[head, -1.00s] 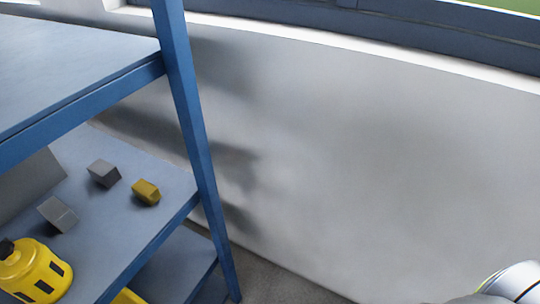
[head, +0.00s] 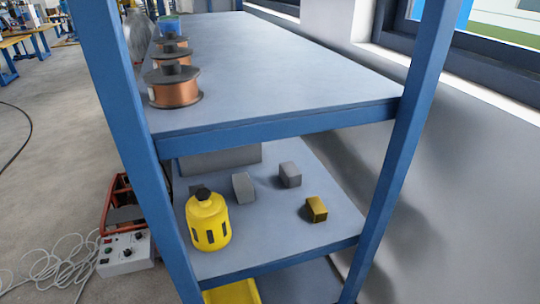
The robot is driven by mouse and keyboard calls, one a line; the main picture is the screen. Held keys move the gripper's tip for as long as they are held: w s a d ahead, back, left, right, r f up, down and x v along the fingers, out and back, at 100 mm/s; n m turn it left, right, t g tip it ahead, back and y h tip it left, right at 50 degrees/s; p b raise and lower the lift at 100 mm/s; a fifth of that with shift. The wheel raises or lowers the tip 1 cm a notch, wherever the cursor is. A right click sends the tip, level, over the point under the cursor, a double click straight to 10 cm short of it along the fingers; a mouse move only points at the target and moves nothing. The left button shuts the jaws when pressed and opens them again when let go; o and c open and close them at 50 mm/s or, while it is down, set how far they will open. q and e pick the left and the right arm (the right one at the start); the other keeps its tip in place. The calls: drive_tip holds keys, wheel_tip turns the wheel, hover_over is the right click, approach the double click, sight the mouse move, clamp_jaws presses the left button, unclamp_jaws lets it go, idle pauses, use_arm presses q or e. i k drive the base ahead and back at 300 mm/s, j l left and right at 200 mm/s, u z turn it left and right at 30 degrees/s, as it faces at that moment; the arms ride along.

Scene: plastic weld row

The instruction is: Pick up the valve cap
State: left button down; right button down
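A yellow rounded cylinder with dark slots in its side and a black knob on top, which looks like the valve cap (head: 209,218), stands upright on the middle shelf (head: 270,240) of a blue rack. It is near the shelf's front left corner, close to a blue post. Neither of my grippers is in the head view.
The upper shelf (head: 270,85) carries copper wire spools (head: 174,89) above. Blue posts (head: 118,115) flank the shelf opening. Cables (head: 60,265) and a control box (head: 124,252) lie on the floor left.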

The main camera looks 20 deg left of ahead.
sight(207, 216)
drive_tip(key=k+j+u, duration=0.1)
drive_tip(key=j+u, duration=0.15)
drive_tip(key=u, duration=0.15)
drive_tip(key=j+u, duration=0.2)
drive_tip(key=u, duration=0.2)
drive_tip(key=k+j, duration=0.05)
